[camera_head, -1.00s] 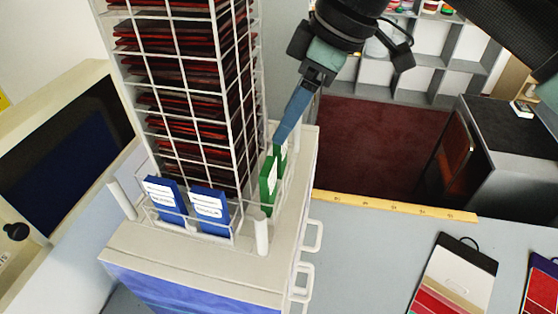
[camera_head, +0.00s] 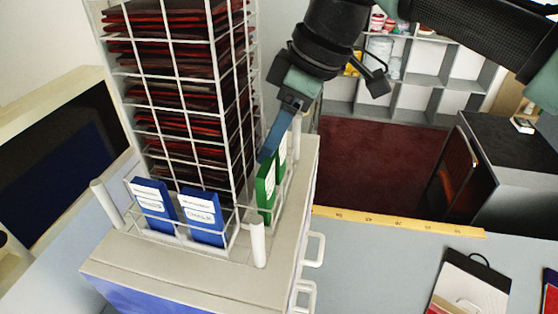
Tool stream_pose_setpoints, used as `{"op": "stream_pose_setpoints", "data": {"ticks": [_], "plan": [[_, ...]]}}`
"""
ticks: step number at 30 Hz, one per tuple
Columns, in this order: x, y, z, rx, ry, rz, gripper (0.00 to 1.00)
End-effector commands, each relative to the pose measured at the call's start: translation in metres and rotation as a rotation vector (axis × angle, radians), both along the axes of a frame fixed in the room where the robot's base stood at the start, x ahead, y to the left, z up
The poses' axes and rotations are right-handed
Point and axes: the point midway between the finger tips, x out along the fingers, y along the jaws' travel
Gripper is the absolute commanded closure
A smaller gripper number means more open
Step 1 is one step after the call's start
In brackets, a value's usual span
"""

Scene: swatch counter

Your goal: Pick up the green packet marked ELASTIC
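Two green packets stand upright in the wire holder along the right side of the wire rack. The nearer green packet (camera_head: 266,188) shows a pale label edge-on. The farther green packet (camera_head: 283,148) is partly behind my gripper. I cannot read ELASTIC on either label from this angle. My gripper (camera_head: 266,155) points down and left, with its blue fingers at the top of the nearer packet and in front of the farther one. I cannot tell if the fingers touch a packet or whether they are open or shut.
Two blue packets stand in the front holder, the left one (camera_head: 155,207) and one reading CHALK (camera_head: 203,218). The wire rack (camera_head: 180,100) of dark red swatches rises beside my gripper. White posts (camera_head: 259,243) stand at the corners. A yellow ruler (camera_head: 400,222) lies at right.

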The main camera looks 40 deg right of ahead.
Motion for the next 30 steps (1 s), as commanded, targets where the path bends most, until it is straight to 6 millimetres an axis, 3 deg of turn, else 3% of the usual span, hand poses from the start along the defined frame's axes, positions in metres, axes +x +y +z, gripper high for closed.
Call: {"op": "stream_pose_setpoints", "data": {"ticks": [1, 6, 7, 19, 30], "plan": [[0.000, 0.000, 0.000, 0.000, 0.000, 0.000, 0.66], [0.000, 0.000, 0.000, 0.000, 0.000, 0.000, 0.97], [0.000, 0.000, 0.000, 0.000, 0.000, 0.000, 0.98], [0.000, 0.000, 0.007, 0.001, 0.000, 0.001, 0.99], [0.000, 0.000, 0.046, 0.002, -0.001, 0.000, 0.99]]}}
